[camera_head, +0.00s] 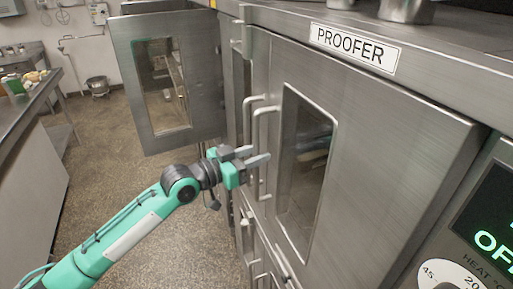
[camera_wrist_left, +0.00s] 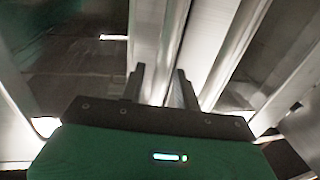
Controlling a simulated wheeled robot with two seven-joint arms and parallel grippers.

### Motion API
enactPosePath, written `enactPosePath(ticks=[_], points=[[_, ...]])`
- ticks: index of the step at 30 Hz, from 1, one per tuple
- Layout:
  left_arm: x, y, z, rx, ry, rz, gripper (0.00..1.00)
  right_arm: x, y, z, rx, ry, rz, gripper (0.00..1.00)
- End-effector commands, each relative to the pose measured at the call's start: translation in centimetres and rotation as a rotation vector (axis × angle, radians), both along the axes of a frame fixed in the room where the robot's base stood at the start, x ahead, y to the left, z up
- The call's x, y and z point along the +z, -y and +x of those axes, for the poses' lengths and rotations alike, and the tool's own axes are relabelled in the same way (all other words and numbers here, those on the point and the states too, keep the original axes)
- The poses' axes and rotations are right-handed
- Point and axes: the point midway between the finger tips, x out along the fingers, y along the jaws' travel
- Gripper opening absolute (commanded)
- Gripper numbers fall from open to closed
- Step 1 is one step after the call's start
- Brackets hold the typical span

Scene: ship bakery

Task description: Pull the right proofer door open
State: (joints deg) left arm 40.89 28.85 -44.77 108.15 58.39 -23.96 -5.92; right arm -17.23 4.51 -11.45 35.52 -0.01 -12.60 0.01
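The right proofer door (camera_head: 390,140) is a brushed-steel door with a dark window, under the PROOFER label (camera_head: 354,47). It looks shut. Its vertical bar handle (camera_head: 257,128) runs down its left edge, beside a second similar handle (camera_head: 247,122). My left gripper (camera_head: 260,155) is at the handles, around mid-height, its fingers pointing at the door. In the left wrist view, the fingers (camera_wrist_left: 157,84) are apart, with pale vertical metal behind the gap. I cannot tell whether a handle lies between them or whether they touch it. My right gripper is not in view.
Another steel door with a window (camera_head: 121,85) stands swung open at the left. A control panel (camera_head: 485,235) is at the lower right. A steel counter (camera_head: 22,108) stands far left, and a metal pot (camera_head: 97,86) at the back. Speckled floor between is clear.

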Motion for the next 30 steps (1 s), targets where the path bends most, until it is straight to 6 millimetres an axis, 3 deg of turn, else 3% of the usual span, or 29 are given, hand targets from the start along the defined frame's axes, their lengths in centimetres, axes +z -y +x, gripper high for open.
enactPosePath(ticks=[11,17,30], points=[[-0.02,0.57,0.34,0.0,0.0,0.0,0.32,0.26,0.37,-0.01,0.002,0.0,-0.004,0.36],[-0.01,0.55,0.33,0.0,0.0,0.0,0.0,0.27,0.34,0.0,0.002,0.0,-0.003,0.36],[-0.07,1.1,0.26,-0.024,0.002,0.001,0.0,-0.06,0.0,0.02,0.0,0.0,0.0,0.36]])
